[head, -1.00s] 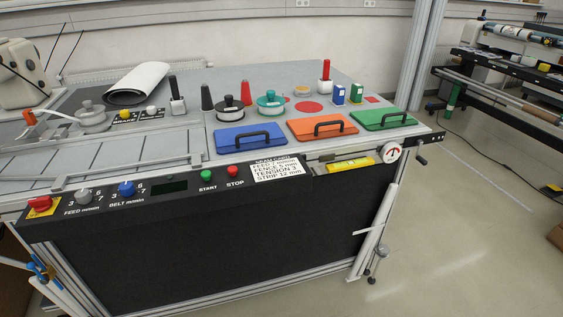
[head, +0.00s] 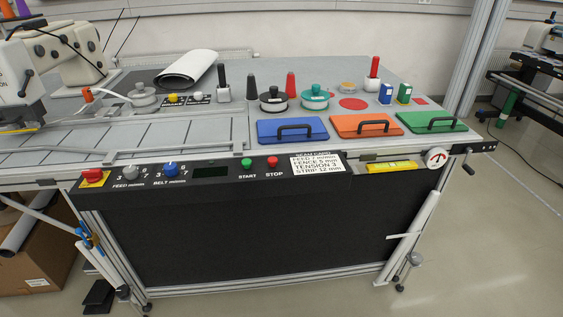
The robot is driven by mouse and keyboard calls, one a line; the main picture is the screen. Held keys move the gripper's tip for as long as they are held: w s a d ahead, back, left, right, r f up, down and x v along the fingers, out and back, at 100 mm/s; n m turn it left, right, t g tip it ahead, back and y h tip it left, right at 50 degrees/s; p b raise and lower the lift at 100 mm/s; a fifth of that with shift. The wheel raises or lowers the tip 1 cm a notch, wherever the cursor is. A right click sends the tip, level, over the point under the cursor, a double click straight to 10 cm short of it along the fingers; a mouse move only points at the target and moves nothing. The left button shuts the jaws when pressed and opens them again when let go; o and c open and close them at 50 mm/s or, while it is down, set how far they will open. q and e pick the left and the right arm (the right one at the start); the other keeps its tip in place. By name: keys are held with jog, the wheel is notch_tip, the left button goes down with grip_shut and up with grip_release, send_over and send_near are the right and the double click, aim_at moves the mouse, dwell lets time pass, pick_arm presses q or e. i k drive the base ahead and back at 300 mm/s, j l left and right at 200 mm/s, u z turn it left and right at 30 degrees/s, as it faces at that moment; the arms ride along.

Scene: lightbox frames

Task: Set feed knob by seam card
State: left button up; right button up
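The feed knob (head: 130,171) is a small grey knob labelled FEED m/min on the black front panel, at the left in the head view. Scale digits surround it; I can read a 3 and a 7, but its pointer setting is too small to tell. The blue belt knob (head: 171,169) is just to its right. The seam card (head: 317,163) is a white label at the panel's right part. It appears to read feed 7 m/min, fence 5 mm, tension 3, strip 12 mm. Neither of my grippers is in view.
A red switch on yellow (head: 92,177) is left of the feed knob. A dark display (head: 211,170), green start button (head: 246,164) and red stop button (head: 272,162) lie to the right. A white machine (head: 22,75) stands at the left. Floor before the bench is clear.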

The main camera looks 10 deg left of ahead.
aim_at(131, 171)
jog(key=u, duration=1.3)
